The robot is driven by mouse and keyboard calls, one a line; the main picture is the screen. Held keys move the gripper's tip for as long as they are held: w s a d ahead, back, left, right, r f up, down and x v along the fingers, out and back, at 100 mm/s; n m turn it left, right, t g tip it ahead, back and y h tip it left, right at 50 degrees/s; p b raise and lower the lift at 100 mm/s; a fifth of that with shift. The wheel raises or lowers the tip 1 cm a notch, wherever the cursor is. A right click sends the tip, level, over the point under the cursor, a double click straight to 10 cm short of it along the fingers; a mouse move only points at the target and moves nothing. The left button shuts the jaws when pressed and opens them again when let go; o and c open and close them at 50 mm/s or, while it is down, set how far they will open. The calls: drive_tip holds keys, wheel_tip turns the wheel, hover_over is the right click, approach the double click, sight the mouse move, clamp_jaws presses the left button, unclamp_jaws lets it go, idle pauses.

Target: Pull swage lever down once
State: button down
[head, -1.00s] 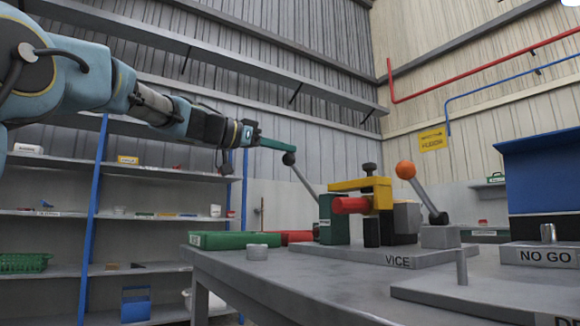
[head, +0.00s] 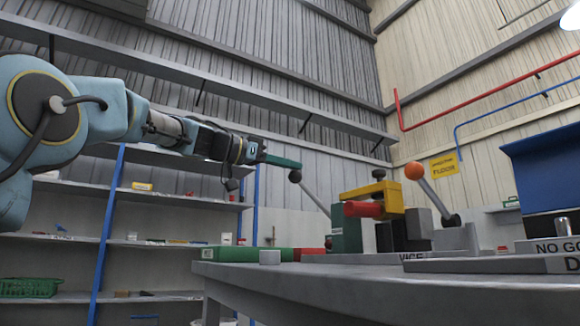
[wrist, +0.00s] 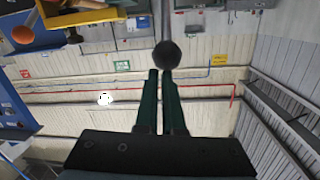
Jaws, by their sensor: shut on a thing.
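A lever with a dark grey ball knob (head: 295,176) and a thin grey rod (head: 314,199) rises up and left from beside the green block (head: 346,227) on the bench. My gripper (head: 292,164) reaches in from the left, its green fingers shut on the dark knob. In the wrist view the knob (wrist: 167,54) sits at the tips of my nearly closed fingers (wrist: 160,72). No label on this lever is readable.
A second lever with an orange ball (head: 413,172) stands right of the yellow clamp (head: 372,195) and red cylinder (head: 362,210). The grey bench (head: 300,277) carries a green box (head: 242,254). Shelves (head: 60,240) stand behind at left. A blue panel (head: 545,170) is at right.

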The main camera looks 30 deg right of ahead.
drive_tip(key=shift+w+f, duration=0.35)
drive_tip(key=shift+f, duration=0.1)
drive_tip(key=r+p, duration=0.2)
drive_tip(key=r, duration=0.1)
drive_tip(key=s+d+r+p, duration=0.1)
drive_tip(key=shift+s+r, duration=0.1)
drive_tip(key=shift+r, duration=0.05)
drive_tip(key=a+b, duration=0.1)
drive_tip(key=a, duration=0.8)
drive_tip(key=shift+w+a+r, duration=0.15)
drive_tip(key=shift+w+a, duration=0.2)
drive_tip(key=shift+w, duration=0.1)
